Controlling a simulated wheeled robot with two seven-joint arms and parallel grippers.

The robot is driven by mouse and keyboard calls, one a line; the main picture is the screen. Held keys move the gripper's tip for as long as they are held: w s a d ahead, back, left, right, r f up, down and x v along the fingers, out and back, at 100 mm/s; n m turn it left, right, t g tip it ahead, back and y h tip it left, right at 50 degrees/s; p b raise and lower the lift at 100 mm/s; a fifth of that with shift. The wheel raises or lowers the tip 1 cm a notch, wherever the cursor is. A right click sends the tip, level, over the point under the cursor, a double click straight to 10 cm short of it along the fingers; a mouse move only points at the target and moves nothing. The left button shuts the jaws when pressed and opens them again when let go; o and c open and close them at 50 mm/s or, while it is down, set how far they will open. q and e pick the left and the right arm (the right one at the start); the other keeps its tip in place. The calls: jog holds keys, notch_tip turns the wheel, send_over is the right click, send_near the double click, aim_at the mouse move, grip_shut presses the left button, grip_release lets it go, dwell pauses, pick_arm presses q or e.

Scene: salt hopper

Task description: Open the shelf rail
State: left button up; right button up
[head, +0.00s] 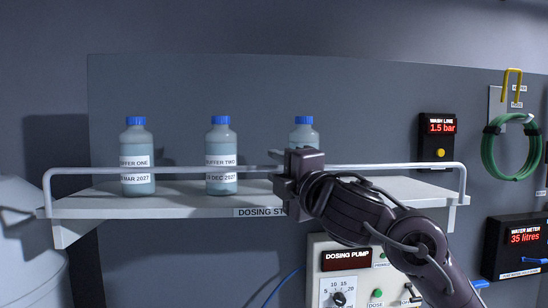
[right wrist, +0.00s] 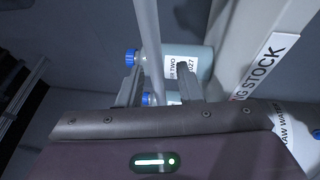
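The shelf rail (head: 390,166) is a pale bar running along the front of the white shelf (head: 90,205), with bent ends going down to it. It is up, above the shelf's front edge. My right gripper (head: 277,166) is at the middle of the rail. In the right wrist view the rail (right wrist: 149,40) passes between my two fingers (right wrist: 158,85), which stand apart; a gap shows on the right side of the rail, so the gripper looks open around it. My left gripper is not in view.
Bottles with blue caps stand behind the rail: Buffer One (head: 137,160), Buffer Two (head: 221,160) and a third (head: 304,133) partly hidden by my gripper. Below are the dosing pump (head: 347,262) and water meter (head: 520,240). A green hose (head: 490,150) hangs at right.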

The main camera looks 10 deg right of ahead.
jog(key=shift+x, duration=0.8)
grip_shut()
